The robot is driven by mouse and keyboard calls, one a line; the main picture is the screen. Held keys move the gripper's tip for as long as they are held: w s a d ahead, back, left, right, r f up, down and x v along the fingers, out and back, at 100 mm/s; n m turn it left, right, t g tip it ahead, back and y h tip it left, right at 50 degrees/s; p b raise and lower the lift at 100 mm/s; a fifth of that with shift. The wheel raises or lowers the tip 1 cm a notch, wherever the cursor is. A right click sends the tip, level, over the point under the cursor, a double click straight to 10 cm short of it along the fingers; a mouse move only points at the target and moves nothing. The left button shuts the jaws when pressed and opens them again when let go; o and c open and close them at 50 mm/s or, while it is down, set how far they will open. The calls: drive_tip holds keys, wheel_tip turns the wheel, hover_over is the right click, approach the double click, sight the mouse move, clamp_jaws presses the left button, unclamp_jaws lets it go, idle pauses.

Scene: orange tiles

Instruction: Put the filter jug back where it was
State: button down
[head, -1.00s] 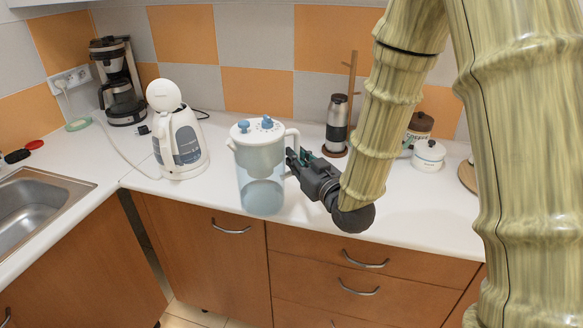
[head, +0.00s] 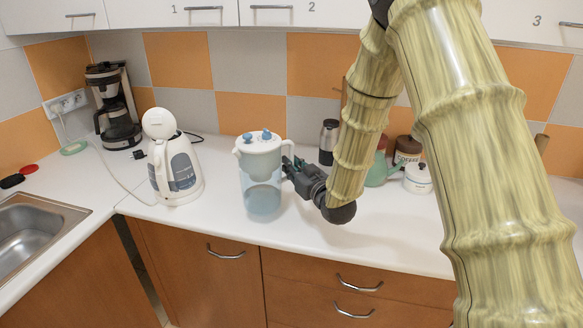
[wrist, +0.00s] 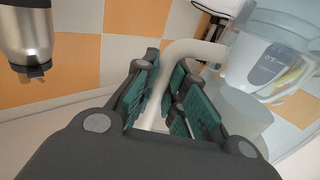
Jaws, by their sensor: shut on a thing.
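The filter jug (head: 262,172), clear with a white top and blue knobs, is upright near the front of the white counter (head: 215,235) in the head view. I cannot tell whether its base touches the counter. My gripper (head: 290,170) is at its right side, shut on the handle. In the wrist view, the pale handle (wrist: 179,52) passes between the green-padded fingers of my gripper (wrist: 163,85). The clear jug body (wrist: 247,112) fills the right of that view.
A white kettle (head: 173,165) stands left of the jug, with a coffee maker (head: 115,110) behind it. The sink (head: 35,235) is far left.

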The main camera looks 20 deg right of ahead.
drive_tip(key=shift+f+p, duration=0.4)
drive_tip(key=shift+f, duration=1.35)
drive_tip(key=c, duration=1.5)
unclamp_jaws()
drive_tip(key=shift+s, duration=0.1)
drive_tip(key=s+b, duration=0.1)
drive_tip(key=s, duration=0.3)
drive_tip(key=s+d, duration=0.1)
drive_tip(key=s, duration=0.2)
drive_tip(key=s+d+b, duration=0.1)
drive_tip(key=s, duration=0.3)
drive_tip(key=shift+s+d+b, duration=0.1)
drive_tip(key=shift+s+b, duration=0.2)
drive_tip(key=shift+s, duration=0.05)
